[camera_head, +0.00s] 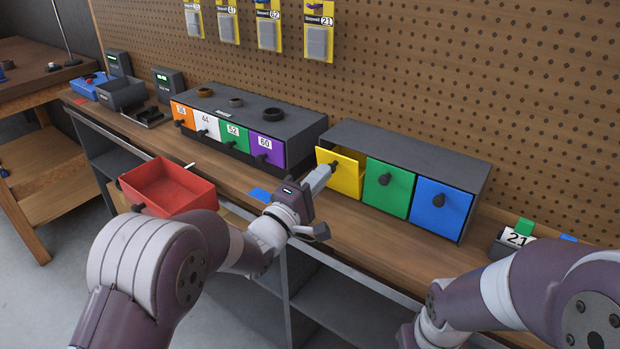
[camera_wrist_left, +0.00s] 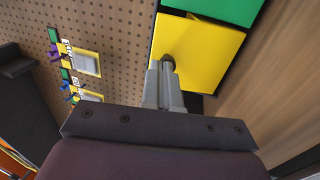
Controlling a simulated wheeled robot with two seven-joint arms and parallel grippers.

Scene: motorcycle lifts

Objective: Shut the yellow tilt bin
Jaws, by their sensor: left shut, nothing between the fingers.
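The yellow tilt bin (camera_head: 345,178) is the left one of three bins in a dark grey cabinet. Its front leans out at the top, leaving a gap above it. A dark knob sits on its front. My left gripper (camera_head: 328,170) is shut, with its fingertips at the knob of the yellow bin. In the left wrist view the yellow front (camera_wrist_left: 190,55) lies ahead, and the fingers (camera_wrist_left: 165,75) reach its knob; I cannot tell whether they touch. My right arm shows at the lower right of the head view, but its gripper is not in view.
Green (camera_head: 388,187) and blue (camera_head: 440,206) bins beside it are closed. A second dark cabinet (camera_head: 300,122) with several coloured fronts stands to the left. A red open bin (camera_head: 168,188) sits at the bench's front edge. A pegboard (camera_head: 440,90) rises behind.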

